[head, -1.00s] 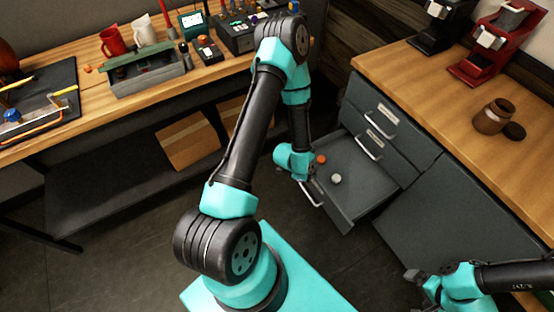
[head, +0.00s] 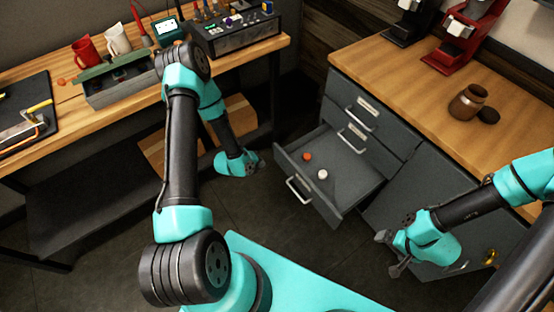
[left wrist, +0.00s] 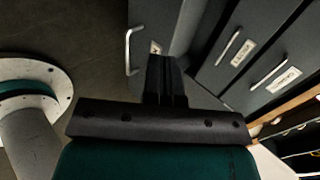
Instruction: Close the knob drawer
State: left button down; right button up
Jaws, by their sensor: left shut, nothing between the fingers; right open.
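The knob drawer (head: 335,190) is the lowest drawer of the grey cabinet and stands pulled open in the head view. An orange knob (head: 307,156) and a white knob (head: 322,174) lie inside it. Its bar handle (head: 299,190) is on the front panel; the handle also shows in the left wrist view (left wrist: 129,52). My left gripper (head: 258,162) is shut and empty, to the left of the drawer front and apart from it. Its closed fingers show in the left wrist view (left wrist: 165,75). My right gripper (head: 388,254) is open and empty, in front of the cabinet's right part.
Two closed drawers (head: 362,116) are above the open one. The wooden counter (head: 420,75) holds a brown jar (head: 467,102), a dark lid and coffee machines. A workbench (head: 60,115) with tools and mugs stands at the left. The floor before the drawer is clear.

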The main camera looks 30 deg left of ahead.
aim_at(286, 158)
pick_arm(q)
jog(key=x, duration=0.4)
jog(key=w+r+x, duration=0.1)
jog(key=x, duration=0.7)
jog(key=shift+w+d+r, duration=0.3)
jog(key=shift+w+d, duration=0.05)
jog(key=shift+d, duration=0.1)
jog(key=shift+w+d, duration=0.15)
jog(key=shift+w, duration=0.15)
jog(key=shift+w+d, duration=0.1)
